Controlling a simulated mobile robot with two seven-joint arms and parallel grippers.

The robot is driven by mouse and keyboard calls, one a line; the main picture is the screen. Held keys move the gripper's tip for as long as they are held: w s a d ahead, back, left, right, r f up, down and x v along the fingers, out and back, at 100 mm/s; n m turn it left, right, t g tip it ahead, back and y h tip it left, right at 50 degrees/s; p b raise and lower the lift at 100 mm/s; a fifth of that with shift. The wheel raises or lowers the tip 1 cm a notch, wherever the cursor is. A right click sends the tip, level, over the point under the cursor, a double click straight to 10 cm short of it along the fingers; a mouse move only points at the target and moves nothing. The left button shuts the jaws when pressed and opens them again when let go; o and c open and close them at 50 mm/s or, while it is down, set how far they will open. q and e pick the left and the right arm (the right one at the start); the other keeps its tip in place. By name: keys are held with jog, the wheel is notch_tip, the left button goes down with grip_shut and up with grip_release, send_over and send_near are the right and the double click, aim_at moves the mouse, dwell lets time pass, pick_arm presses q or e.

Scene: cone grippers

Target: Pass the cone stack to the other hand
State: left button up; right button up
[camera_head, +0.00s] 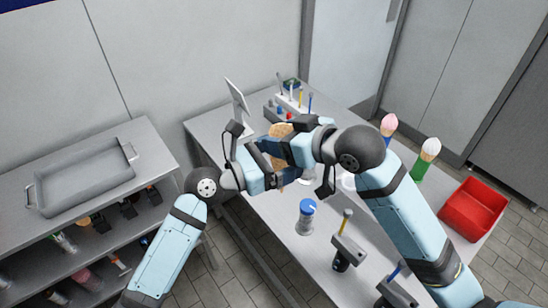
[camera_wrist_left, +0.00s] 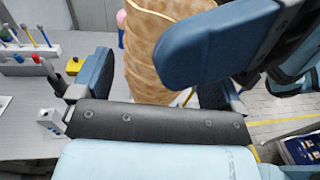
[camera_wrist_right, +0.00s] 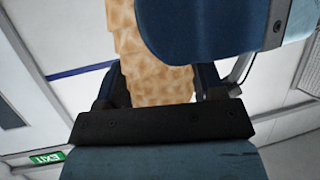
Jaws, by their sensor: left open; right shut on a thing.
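The cone stack (camera_head: 281,131) is a tan, waffle-patterned column of nested cones. It stands roughly upright in the air over the table, partly hidden by both grippers. My right gripper (camera_head: 292,150) is shut on it from the right. My left gripper (camera_head: 268,162) is open, facing the right gripper from the left. In the left wrist view the stack (camera_wrist_left: 160,45) rises between the left gripper's parted blue fingers, and a blue finger of the other gripper crosses in front of it. In the right wrist view the stack (camera_wrist_right: 152,72) lies between the right gripper's fingers.
A red bin (camera_head: 474,208) is at the right. A grey tray (camera_head: 85,177) lies on the left shelf unit.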

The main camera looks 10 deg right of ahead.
pick_arm(q)
jog(key=c, duration=0.8)
pick_arm(e)
jog(key=o, duration=0.8)
jog(key=shift+s+a, duration=0.1)
